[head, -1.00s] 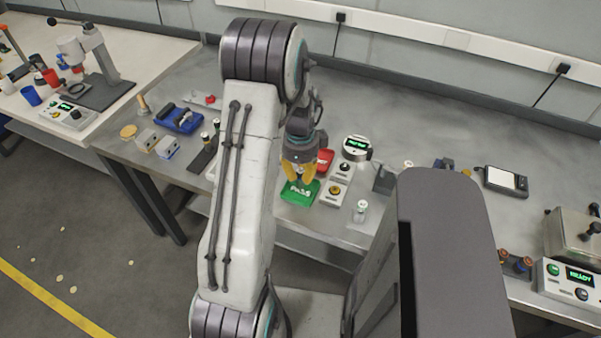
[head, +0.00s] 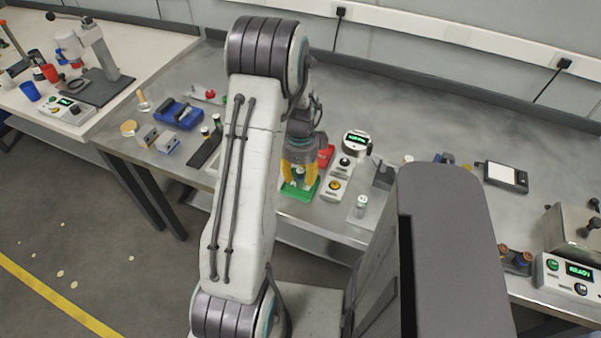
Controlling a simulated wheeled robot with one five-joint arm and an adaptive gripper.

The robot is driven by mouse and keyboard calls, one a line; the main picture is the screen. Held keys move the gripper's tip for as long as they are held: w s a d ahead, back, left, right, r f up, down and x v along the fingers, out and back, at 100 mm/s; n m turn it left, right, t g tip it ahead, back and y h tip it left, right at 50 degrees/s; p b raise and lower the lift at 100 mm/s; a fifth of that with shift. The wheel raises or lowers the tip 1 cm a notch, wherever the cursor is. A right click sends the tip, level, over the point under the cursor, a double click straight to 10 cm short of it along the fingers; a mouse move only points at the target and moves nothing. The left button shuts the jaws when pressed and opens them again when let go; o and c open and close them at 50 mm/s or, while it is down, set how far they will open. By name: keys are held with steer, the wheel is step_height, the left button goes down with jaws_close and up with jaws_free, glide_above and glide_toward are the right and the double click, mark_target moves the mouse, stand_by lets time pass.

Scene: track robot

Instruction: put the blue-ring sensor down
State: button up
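My gripper (head: 299,180), with yellow fingers, points down over the green tray (head: 288,193) near the front edge of the metal bench. Its fingertips are low, at or just above the tray. The fingers stand somewhat apart, with a small pale patch between them. I cannot tell whether that is the blue-ring sensor or the tray's lettering, nor whether the fingers hold anything. No blue ring can be made out in this view.
Right of the green tray is a control box with a yellow button (head: 334,186). A small pale-topped cylinder (head: 361,205) stands near the front edge. A round display device (head: 356,143) is behind. The back of the bench is clear.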

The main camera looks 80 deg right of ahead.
mark_target(300, 171)
step_height(300, 171, up, 11)
steer(key=b, duration=0.2)
steer(key=shift+f+b, duration=0.2)
steer(key=shift+b, duration=0.1)
steer(key=shift+w+a+r, duration=0.1)
steer(key=shift+w+r, duration=0.05)
steer(key=shift+r, duration=0.75)
steer(key=w+a+r+n+t+h, duration=0.1)
steer(key=w+a+r+n, duration=0.2)
steer(key=w+a+n, duration=0.7)
steer(key=w+a+r+n, duration=0.3)
steer(key=w+a+n, duration=0.4)
steer(key=w, duration=0.5)
steer(key=s+a+n+t+y, duration=0.1)
steer(key=a+n+t, duration=0.1)
steer(key=a+n, duration=1.7)
steer(key=shift+s+a+f+n+t, duration=0.2)
steer(key=shift+a+f+n+t, duration=0.15)
steer(key=shift+a, duration=1.5)
